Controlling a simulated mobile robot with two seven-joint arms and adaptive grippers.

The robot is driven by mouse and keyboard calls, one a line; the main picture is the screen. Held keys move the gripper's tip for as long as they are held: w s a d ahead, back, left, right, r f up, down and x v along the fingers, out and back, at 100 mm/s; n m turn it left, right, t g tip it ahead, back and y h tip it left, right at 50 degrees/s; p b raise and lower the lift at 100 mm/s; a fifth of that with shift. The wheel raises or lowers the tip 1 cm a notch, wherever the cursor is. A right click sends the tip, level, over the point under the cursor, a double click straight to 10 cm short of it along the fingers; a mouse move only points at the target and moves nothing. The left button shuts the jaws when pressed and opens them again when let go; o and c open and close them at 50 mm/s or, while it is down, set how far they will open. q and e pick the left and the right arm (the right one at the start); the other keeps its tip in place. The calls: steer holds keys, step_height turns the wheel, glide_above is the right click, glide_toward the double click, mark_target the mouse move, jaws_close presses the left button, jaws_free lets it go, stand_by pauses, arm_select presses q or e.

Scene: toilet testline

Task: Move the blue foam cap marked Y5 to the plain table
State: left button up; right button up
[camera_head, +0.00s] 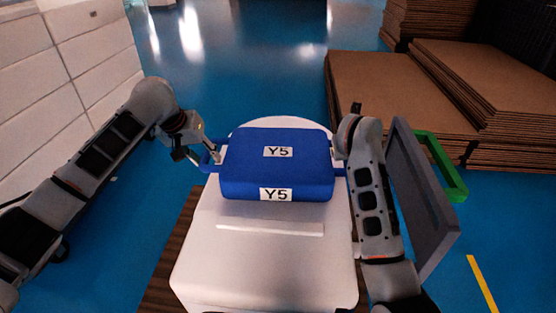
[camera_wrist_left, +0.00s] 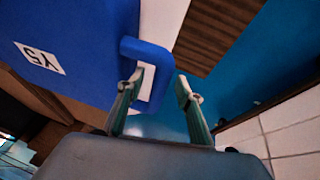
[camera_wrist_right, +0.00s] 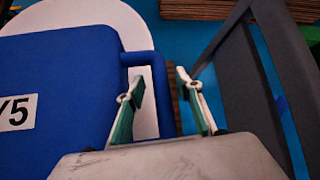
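The blue foam cap (camera_head: 303,152) marked Y5 on its top and front sits on a white toilet (camera_head: 265,270). It has a blue loop handle on each side. My left gripper (camera_head: 204,160) is at the left handle. In the left wrist view its open fingers (camera_wrist_left: 163,85) straddle the handle's outer bar (camera_wrist_left: 164,62), one inside the loop and one outside. My right gripper is mostly hidden by its arm in the head view. In the right wrist view its open fingers (camera_wrist_right: 158,88) straddle the right handle's bar (camera_wrist_right: 160,75). I cannot identify the plain table.
A dark grey panel (camera_head: 425,200) stands close to the right of my right arm, with a green frame (camera_head: 452,180) behind it. Stacks of brown board (camera_head: 400,85) fill the back right. A white block wall (camera_head: 90,50) is at left. Dark wood (camera_head: 168,265) lies under the toilet.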

arm_select(q)
steer(key=shift+w+d+f, duration=0.1)
steer(key=shift+w+f, duration=0.05)
steer(key=shift+f, duration=0.2)
arm_select(e)
steer(key=shift+w+d+f, duration=0.1)
steer(key=shift+w+f, duration=0.2)
arm_select(q)
jaws_close()
arm_select(e)
jaws_close()
steer(key=shift+r, duration=0.1)
